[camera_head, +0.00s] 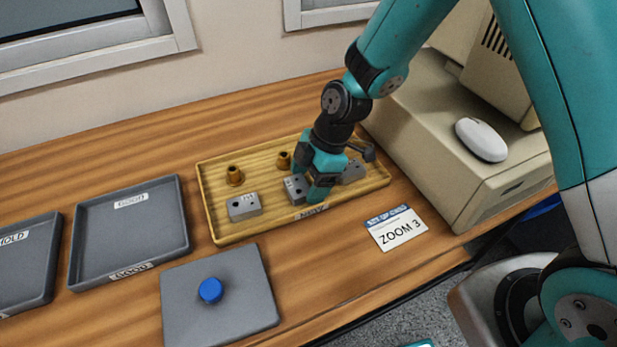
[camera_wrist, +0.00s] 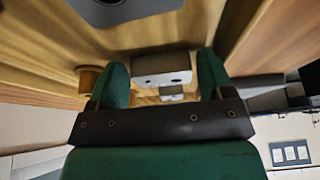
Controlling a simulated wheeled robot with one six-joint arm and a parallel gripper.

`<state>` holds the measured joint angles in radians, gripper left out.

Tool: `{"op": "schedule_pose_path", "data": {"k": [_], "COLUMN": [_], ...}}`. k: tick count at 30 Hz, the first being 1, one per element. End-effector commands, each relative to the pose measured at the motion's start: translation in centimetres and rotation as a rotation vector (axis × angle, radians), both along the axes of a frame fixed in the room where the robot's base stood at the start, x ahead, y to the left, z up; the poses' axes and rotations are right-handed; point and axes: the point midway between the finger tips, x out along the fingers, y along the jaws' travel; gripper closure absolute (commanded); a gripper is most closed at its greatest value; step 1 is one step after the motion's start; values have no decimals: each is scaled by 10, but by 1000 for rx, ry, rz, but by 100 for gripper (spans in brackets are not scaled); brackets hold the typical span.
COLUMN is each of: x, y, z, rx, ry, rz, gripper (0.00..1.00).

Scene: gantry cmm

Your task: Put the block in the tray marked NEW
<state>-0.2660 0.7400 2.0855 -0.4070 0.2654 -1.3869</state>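The yellow tray (camera_head: 228,234) has a front label that seems to read NEW, partly hard to read. A grey block with holes (camera_head: 296,188) stands in it at my gripper (camera_head: 308,188). In the wrist view a grey block (camera_wrist: 161,68) shows between the two green fingers of my gripper (camera_wrist: 163,70). The fingers are apart, with a narrow gap at the right finger. Another grey block (camera_head: 244,207) sits at the tray's left, and a grey part (camera_head: 352,172) lies right of my gripper.
Two brass-coloured pieces (camera_head: 235,176) stand at the tray's back. A grey GOOD tray (camera_head: 130,268) and another dark tray (camera_head: 25,270) lie left. A grey plate with a blue knob (camera_head: 210,291) is in front. A ZOOM 3 card (camera_head: 397,229) and beige machine (camera_head: 450,170) are right.

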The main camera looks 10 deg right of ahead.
Motion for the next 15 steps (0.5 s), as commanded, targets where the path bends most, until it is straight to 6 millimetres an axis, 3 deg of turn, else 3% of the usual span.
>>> {"op": "schedule_pose_path", "data": {"k": [9, 15], "x": [0, 2], "y": [0, -8], "z": [2, 22], "rx": [0, 1], "ry": [1, -3], "rz": [0, -2], "gripper": [11, 11]}}
